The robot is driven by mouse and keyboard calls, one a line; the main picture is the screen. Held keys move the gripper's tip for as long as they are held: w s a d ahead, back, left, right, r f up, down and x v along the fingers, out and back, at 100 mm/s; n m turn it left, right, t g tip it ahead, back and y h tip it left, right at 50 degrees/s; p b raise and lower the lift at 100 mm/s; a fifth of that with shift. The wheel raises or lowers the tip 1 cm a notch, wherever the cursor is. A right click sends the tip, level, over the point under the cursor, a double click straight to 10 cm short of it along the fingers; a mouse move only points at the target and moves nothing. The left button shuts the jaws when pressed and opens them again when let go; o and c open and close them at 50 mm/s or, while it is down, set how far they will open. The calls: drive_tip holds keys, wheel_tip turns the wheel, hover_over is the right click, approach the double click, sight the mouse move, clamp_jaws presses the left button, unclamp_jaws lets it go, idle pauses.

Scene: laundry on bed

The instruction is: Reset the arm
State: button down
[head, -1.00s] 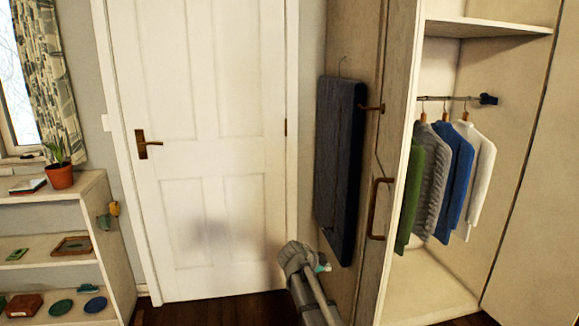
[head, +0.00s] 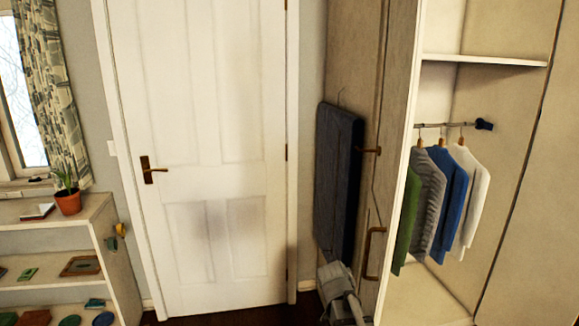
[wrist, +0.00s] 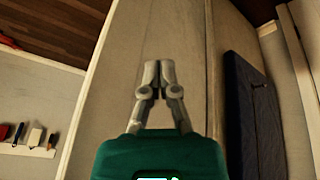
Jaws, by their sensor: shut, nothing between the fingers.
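My gripper (wrist: 158,75) shows in the wrist view with its two grey fingers together and nothing between them. Its green body fills the bottom middle of that view. The fingers are over a pale wardrobe panel and hold nothing. In the head view, part of my grey arm shows at the bottom, in front of the wardrobe side; the fingers cannot be seen there.
The open wardrobe (head: 398,150) has several garments on a rail (head: 455,125). A dark blue padded board (head: 338,180) hangs on its side, also in the wrist view (wrist: 258,120). A white door (head: 215,120) is shut. Shelves (head: 100,215) stand left.

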drive_tip(key=s+r+n+g+y+p, duration=0.2)
drive_tip(key=s+r+n+y+p, duration=0.2)
drive_tip(key=s+r+n+p, duration=0.4)
drive_tip(key=s+r+p, duration=0.1)
drive_tip(key=s, duration=0.2)
drive_tip(key=shift+s+a+r, duration=0.2)
drive_tip(key=shift+s, duration=0.05)
idle(0.9)
drive_tip(key=shift+s, duration=0.1)
